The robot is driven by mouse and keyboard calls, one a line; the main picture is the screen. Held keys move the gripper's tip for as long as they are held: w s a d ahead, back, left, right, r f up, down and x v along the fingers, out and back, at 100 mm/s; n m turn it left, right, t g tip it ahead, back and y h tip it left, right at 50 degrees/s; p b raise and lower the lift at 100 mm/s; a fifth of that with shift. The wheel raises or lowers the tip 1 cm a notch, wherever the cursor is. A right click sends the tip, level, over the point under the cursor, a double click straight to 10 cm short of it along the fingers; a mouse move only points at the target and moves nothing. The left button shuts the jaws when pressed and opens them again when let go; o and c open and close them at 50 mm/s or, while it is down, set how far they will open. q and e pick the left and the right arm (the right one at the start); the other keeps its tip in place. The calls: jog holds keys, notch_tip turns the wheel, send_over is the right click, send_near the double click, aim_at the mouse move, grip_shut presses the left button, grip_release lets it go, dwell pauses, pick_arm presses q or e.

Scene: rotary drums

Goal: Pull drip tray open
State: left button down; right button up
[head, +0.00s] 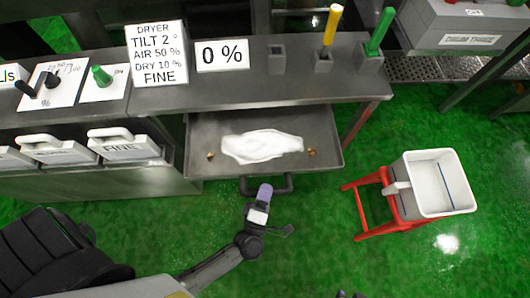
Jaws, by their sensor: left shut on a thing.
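The drip tray (222,125) is a grey metal pan that sticks out from under the bench. A white patch (262,146) lies on its floor, with small brownish bits to either side. A dark bar handle (284,184) is on the tray's front edge. My left gripper (265,189) reaches up from below and is shut on the middle of this handle, covering that part of it. Two small dark tips (350,295) at the bottom edge appear to belong to my right gripper; the rest is out of the picture.
The bench above holds a dryer sign (157,54), a 0 % sign (222,55), and yellow (332,24) and green (380,31) handles. White bins (124,145) stand at left. A white tub (435,183) on a red stand is at right. Green floor before the tray is clear.

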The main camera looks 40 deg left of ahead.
dwell(0.3)
pick_arm(q)
jog(key=c, duration=0.9)
grip_release()
jog(key=shift+s, duration=0.15)
jog(key=v, duration=1.3)
jog(key=shift+s+d+p, duration=0.15)
jog(key=shift+s+p, duration=0.15)
jog(key=shift+p, duration=0.15)
